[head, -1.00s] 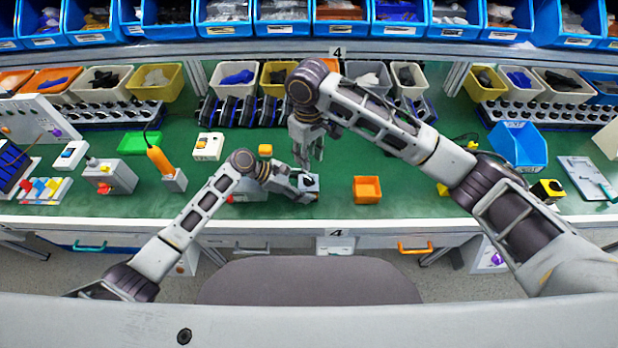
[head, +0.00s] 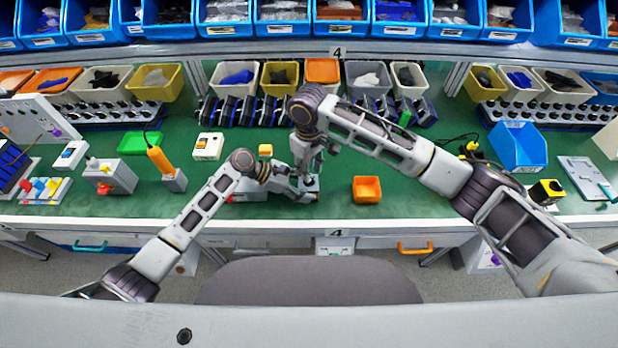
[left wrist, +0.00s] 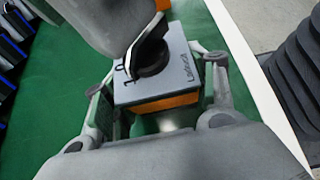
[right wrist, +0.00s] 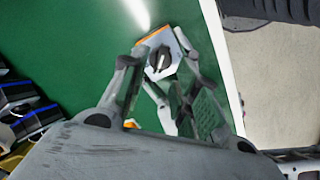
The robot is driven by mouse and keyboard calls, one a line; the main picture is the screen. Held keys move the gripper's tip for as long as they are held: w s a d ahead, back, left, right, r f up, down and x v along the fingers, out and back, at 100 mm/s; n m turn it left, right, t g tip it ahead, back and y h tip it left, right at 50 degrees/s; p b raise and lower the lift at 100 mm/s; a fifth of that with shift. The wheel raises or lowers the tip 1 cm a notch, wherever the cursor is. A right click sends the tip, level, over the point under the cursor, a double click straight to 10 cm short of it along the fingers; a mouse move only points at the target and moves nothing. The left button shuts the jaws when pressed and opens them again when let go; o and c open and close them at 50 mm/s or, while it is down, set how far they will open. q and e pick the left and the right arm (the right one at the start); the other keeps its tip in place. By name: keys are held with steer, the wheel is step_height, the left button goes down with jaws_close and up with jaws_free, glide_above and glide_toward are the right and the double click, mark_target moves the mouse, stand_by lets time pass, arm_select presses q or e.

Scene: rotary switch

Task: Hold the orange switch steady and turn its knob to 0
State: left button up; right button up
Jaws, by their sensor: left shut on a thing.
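The orange switch (head: 308,184) is at the table's front edge, an orange base with a grey top plate and black knob. In the left wrist view the switch (left wrist: 187,80) sits between the fingers of my left gripper (left wrist: 158,72), which is shut on its sides. The black knob (left wrist: 152,60) is partly hidden by my right gripper; marks show on the plate's left edge. My right gripper (head: 308,172) points down just above the switch. In the right wrist view its fingers (right wrist: 164,62) are apart, with the knob (right wrist: 159,58) in line between them; contact is unclear.
An orange-handled device (head: 160,160) and a white box (head: 208,146) are further left. Blue tray (head: 518,146) at right.

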mark_target(308, 188)
steer(key=shift+f, duration=1.7)
jaws_close()
